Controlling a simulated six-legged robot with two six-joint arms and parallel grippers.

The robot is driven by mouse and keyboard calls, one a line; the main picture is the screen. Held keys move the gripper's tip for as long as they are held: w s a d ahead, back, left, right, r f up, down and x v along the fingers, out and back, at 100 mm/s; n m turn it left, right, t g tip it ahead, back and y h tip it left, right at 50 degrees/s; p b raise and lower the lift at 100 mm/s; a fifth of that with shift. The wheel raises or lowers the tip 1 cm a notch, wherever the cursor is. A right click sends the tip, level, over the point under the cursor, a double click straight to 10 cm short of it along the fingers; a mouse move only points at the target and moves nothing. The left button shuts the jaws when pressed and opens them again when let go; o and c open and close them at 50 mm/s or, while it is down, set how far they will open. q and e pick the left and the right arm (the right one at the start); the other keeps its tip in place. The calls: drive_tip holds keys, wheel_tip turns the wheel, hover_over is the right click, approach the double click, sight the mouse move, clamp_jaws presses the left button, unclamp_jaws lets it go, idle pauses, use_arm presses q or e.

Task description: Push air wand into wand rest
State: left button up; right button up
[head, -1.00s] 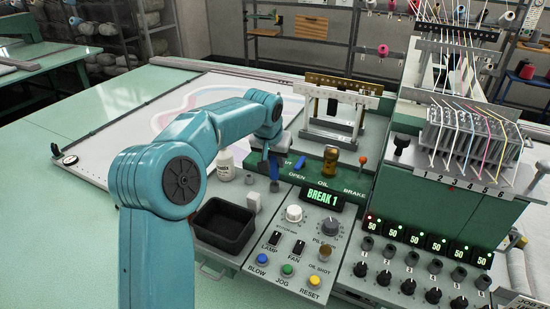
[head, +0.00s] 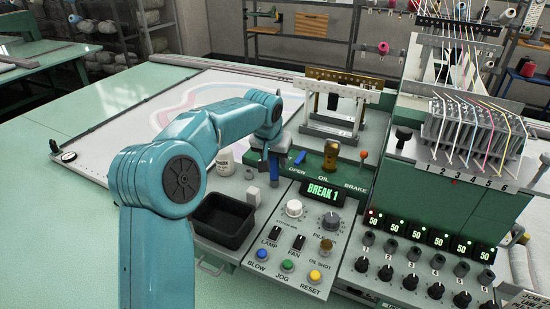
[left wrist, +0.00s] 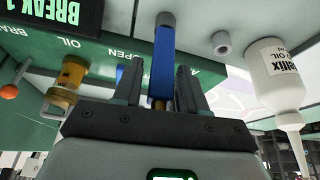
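The air wand (left wrist: 163,62) is a blue rod with a brass tip. In the left wrist view it stands between the fingers of my left gripper (left wrist: 160,88), its far end at a grey collar I take for the wand rest (left wrist: 165,20). I cannot tell how deep it sits. The fingers are apart, with a gap beside the wand on the left and the right finger close to it. In the head view my left gripper (head: 272,158) is over the wand (head: 274,168), largely hidden behind my wrist. My right gripper is not in view.
A white oil bottle (head: 225,162) and a black bin (head: 223,222) stand left of the wand. A blue lever (head: 300,158), brass oil cup (head: 331,155) and red-knobbed brake lever (head: 363,156) rise from the green panel (head: 312,172). The button console (head: 296,240) is in front.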

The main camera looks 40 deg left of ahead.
use_arm(q)
drive_tip(key=shift+o, duration=0.7)
drive_tip(key=shift+r, duration=0.1)
drive_tip(key=v, duration=1.6)
drive_tip(key=shift+s+d+r, duration=0.1)
drive_tip(key=shift+s+d, duration=0.05)
